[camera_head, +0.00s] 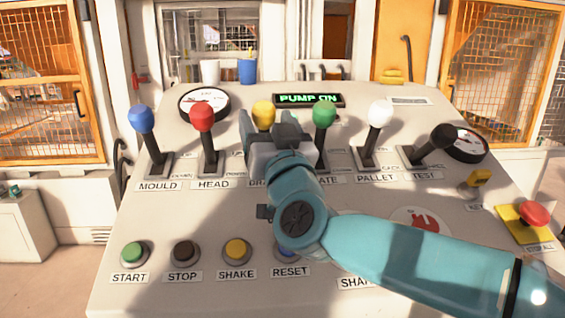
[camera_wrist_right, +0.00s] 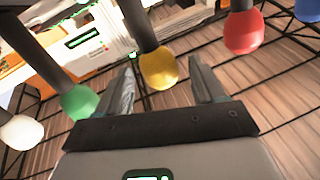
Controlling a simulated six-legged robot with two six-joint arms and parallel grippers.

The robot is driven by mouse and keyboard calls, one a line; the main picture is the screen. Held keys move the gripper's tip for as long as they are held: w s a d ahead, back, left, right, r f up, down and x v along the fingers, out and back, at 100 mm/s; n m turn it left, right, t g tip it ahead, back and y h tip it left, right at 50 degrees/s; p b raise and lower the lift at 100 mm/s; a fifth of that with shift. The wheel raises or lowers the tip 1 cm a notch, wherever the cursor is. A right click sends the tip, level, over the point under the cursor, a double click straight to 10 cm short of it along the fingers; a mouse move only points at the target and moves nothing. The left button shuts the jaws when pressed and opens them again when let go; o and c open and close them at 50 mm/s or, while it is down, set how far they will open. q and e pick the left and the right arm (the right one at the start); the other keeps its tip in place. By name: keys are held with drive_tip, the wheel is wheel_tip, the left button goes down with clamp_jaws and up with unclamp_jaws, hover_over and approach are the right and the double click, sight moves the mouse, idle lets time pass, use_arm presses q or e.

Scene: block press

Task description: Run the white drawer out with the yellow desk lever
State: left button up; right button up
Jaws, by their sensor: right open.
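The yellow lever (camera_head: 263,112) stands on the desk, third from the left in the lever row, over a label partly hidden by my arm that starts with "BRA". My right gripper (camera_head: 274,127) is open at this lever, in front of its shaft. In the right wrist view the yellow knob (camera_wrist_right: 158,70) shows between the two open fingers (camera_wrist_right: 161,66), with a gap on each side. I cannot tell whether a finger touches it. I cannot make out a white drawer in either view. My left gripper is not in view.
The red lever (camera_head: 202,118) and green lever (camera_head: 324,113) flank the yellow one closely. Blue (camera_head: 141,118), white (camera_head: 380,113) and black (camera_head: 443,136) levers stand farther out. Push buttons line the front, including a green one (camera_head: 134,252). A red stop button (camera_head: 535,213) is at right.

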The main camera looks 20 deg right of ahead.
drive_tip(key=b+v, duration=0.1)
drive_tip(key=v, duration=1.2)
drive_tip(key=shift+s+b, duration=0.2)
drive_tip(key=shift+b, duration=0.2)
drive_tip(key=shift+s+f, duration=0.1)
drive_tip(key=shift+f, duration=0.05)
